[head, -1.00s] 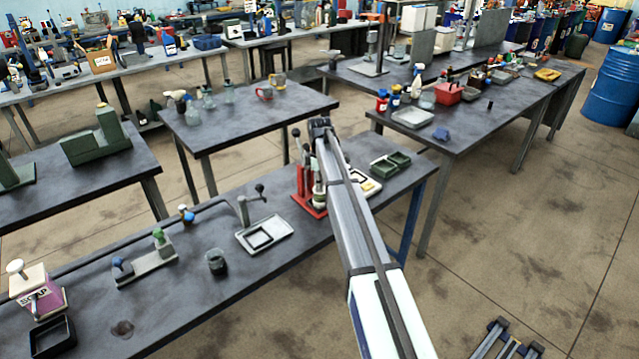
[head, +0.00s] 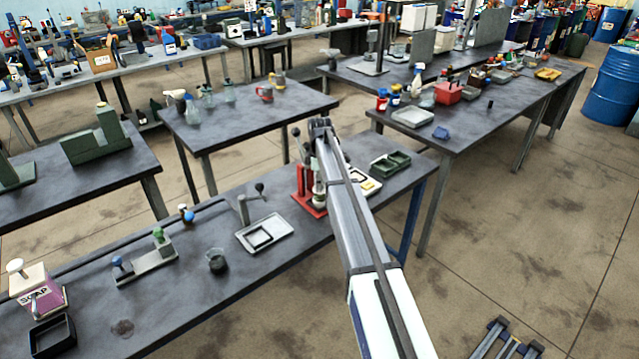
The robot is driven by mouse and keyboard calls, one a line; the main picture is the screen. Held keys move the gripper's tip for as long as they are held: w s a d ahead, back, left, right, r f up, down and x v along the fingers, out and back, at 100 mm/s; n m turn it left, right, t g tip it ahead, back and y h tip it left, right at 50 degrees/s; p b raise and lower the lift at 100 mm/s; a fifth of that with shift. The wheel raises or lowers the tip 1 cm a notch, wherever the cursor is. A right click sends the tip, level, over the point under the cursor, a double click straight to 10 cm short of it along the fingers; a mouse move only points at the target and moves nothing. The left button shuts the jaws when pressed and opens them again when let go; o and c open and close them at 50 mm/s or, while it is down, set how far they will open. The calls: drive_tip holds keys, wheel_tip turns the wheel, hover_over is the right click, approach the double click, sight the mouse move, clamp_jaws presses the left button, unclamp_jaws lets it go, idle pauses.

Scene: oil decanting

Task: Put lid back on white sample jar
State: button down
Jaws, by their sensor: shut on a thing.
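My arm reaches from the bottom right to the near workbench (head: 200,265). Its dark far joint (head: 320,128) stands above a red press-like stand (head: 306,192). My gripper cannot be made out, as my own arm covers the space in front of it. A small pale, jar-like thing (head: 319,200) shows at the left edge of my arm, beside the red stand. It is too small and too covered to tell whether it is the white sample jar or whether a lid is on it. No separate lid can be made out.
Left of the stand are a pale tray (head: 265,238), a dark beaker (head: 216,261), a rack with coloured knobs (head: 146,262) and a soap dispenser (head: 38,290). A green tray (head: 391,163) lies right of my arm. Bare bench top lies between several of these.

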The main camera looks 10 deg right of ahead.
idle(0.4)
drive_tip(key=shift+c, duration=2.2)
unclamp_jaws()
drive_tip(key=shift+r+p, duration=1.55)
drive_tip(key=shift+r, duration=1.95)
clamp_jaws()
